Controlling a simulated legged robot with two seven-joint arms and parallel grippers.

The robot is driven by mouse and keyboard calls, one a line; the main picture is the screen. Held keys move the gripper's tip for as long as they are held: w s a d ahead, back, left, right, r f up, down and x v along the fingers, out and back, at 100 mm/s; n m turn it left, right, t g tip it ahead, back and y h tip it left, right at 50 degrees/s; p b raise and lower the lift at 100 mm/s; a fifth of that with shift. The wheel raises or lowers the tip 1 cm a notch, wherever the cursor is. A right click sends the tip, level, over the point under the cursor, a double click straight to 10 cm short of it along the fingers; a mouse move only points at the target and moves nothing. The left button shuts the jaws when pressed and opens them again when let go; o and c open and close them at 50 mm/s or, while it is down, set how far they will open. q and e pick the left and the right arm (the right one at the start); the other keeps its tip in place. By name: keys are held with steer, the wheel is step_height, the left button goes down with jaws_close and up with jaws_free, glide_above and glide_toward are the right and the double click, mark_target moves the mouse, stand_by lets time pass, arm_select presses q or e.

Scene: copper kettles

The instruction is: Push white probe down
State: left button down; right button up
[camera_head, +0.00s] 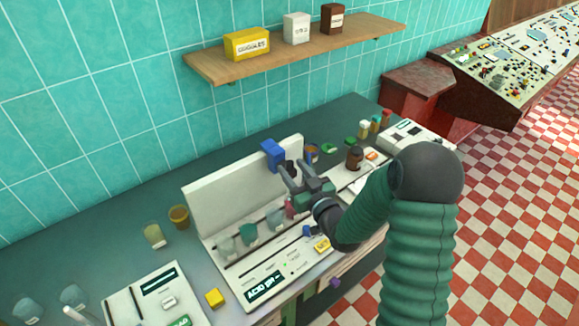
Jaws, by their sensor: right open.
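My right gripper (292,174) is open, in front of the upright white back panel (225,188) of the acid pH station. Its fingers are close to a blue block (272,153) at the panel's top right; I cannot tell whether they touch it. Several small beakers stand in a row on the station, including a teal one (249,234) and a pink one (290,208) partly behind the gripper. I cannot make out a white probe for certain; a whitish rod (76,315) shows at the lower left edge. My left gripper is not in view.
A shelf (300,50) with a yellow box (247,44), a white box and a brown box hangs above. A brown bottle (354,158) and colored vials stand right of the gripper. A second panel (150,300) and cups stand at left.

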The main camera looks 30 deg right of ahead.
steer(key=shift+w+d, duration=0.2)
steer(key=shift+w, duration=1)
steer(key=shift+s+a, duration=0.1)
steer(key=shift+c, duration=0.7)
jaws_close()
